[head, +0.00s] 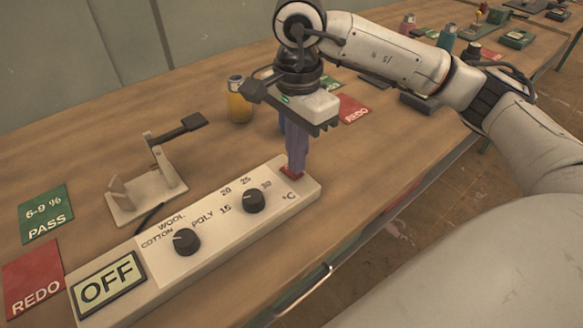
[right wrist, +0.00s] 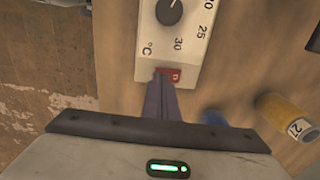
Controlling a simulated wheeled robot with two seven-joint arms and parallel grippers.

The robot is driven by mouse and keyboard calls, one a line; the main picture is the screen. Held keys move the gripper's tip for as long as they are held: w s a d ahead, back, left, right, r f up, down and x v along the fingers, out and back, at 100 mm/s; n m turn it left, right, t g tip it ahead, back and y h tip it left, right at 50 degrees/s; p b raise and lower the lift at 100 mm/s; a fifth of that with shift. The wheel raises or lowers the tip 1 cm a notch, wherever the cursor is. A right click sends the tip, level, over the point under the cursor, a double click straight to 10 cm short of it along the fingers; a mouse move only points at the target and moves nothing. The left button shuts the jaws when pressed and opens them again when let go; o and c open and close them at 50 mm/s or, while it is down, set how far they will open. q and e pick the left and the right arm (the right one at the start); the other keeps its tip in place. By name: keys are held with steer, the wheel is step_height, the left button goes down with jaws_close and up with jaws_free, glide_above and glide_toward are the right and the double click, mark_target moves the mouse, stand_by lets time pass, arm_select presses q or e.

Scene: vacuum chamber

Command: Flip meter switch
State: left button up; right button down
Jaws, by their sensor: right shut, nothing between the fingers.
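The meter is a long pale panel (head: 215,238) on the wooden table, with two black knobs and a display (head: 107,285) that reads OFF. A red switch (head: 292,172) sits at its far right end; in the right wrist view the red switch (right wrist: 169,74) shows just beyond the fingertips. My right gripper (head: 295,172) is shut and empty, pointing down with its tips at the switch, partly covering it. In the right wrist view the fingers (right wrist: 160,90) reach the switch's edge; I cannot tell whether they touch it. My left gripper is not in view.
A grey stand with a black-tipped arm (head: 150,190) is behind the panel. A yellow canister (head: 239,100) stands behind my right gripper. Green PASS (head: 46,214) and red REDO (head: 33,279) cards lie at left; another REDO card (head: 352,109) lies right. The table's front edge is close to the panel.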

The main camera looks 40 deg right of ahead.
steer(key=shift+f+b, duration=0.65)
steer(key=shift+f, duration=0.1)
stand_by(0.3)
step_height(320, 180, up, 7)
steer(key=p, duration=0.4)
steer(key=shift+p, duration=0.3)
stand_by(0.6)
